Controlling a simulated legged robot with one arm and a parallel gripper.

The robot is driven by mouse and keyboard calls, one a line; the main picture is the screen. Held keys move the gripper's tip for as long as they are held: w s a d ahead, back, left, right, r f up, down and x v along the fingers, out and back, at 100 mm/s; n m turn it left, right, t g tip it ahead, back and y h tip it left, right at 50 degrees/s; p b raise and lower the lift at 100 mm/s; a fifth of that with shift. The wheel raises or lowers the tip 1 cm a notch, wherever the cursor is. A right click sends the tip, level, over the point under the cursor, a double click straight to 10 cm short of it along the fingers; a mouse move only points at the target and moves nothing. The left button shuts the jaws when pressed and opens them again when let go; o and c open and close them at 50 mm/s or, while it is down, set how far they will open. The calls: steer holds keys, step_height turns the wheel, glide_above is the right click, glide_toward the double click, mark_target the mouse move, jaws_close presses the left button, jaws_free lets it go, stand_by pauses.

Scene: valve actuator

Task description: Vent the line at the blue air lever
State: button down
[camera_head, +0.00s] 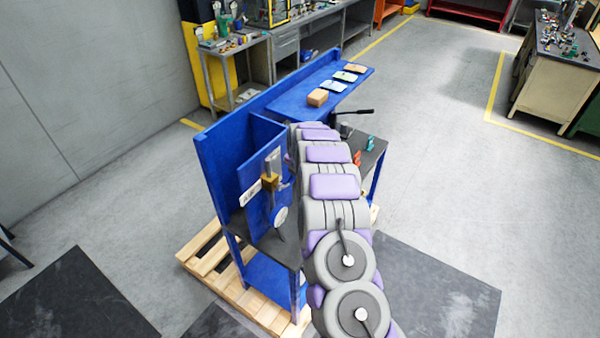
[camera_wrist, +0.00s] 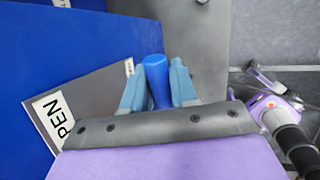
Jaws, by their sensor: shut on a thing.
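The blue air lever (camera_wrist: 155,68) shows in the wrist view as a rounded blue handle. My gripper (camera_wrist: 157,84) has its two light-blue fingers on either side of it and is shut on it. The lever's lower end is hidden behind the gripper body. A grey plate (camera_wrist: 92,88) lies left of the lever, with a white label (camera_wrist: 52,118) of which "PEN" can be read. In the head view my arm covers the gripper and the lever.
The blue workbench (camera_head: 227,165) stands on a wooden pallet (camera_head: 205,251). Its shelf holds a cardboard box (camera_head: 318,98) and several small packets (camera_head: 345,76). A black-handled part (camera_head: 352,112) rises behind my arm. Open floor (camera_head: 440,170) lies to the right.

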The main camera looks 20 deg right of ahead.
steer(key=shift+w+d+f+g+y+b, duration=0.3)
steer(key=shift+f+y+b, duration=0.2)
steer(key=shift+b, duration=0.65)
steer(key=shift+s+a+f+g+y+b, duration=0.15)
steer(key=shift+f+g+y+b, duration=0.3)
steer(key=shift+b, duration=0.55)
steer(key=c, duration=1.3)
jaws_free()
steer(key=shift+f, duration=0.1)
steer(key=shift+o, duration=1.4)
steer(key=shift+w+f, duration=0.2)
steer(key=shift+w, duration=0.05)
steer(key=shift+v, duration=0.85)
steer(key=b+v, duration=0.2)
steer(key=v, duration=1.4)
